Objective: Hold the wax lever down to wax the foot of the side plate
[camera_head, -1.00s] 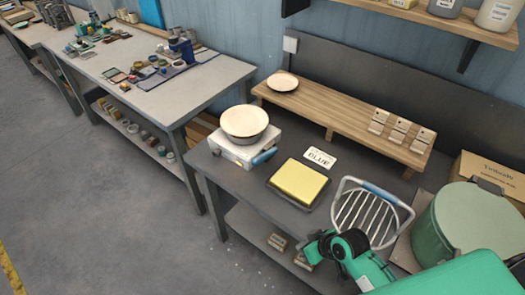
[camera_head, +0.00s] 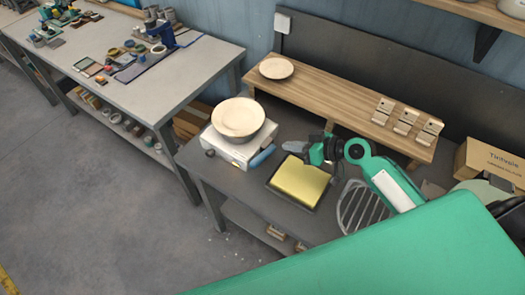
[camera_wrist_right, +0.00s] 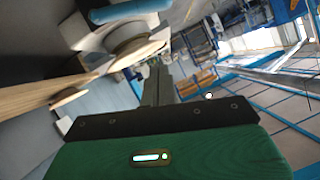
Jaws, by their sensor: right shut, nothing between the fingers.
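The waxing machine (camera_head: 228,146) is a white box at the left end of the grey bench. A pale pinkish plate (camera_head: 238,115) lies over its round grey pan. The wax lever (camera_head: 262,155) has a blue grip and sticks out at the machine's right side. My right gripper (camera_head: 292,147) is shut and empty, above the far edge of the yellow pad, pointing left toward the lever with a gap between. In the right wrist view the blue lever grip (camera_wrist_right: 130,9) and plate (camera_wrist_right: 135,52) lie beyond the fingers (camera_wrist_right: 157,85). My left gripper is not in view.
A yellow pad in a dark tray (camera_head: 300,182) lies beneath the right gripper. A wire rack (camera_head: 362,208) stands to its right. A wooden shelf (camera_head: 335,100) behind holds another plate (camera_head: 276,68) and several small slotted holders. The floor at left is clear.

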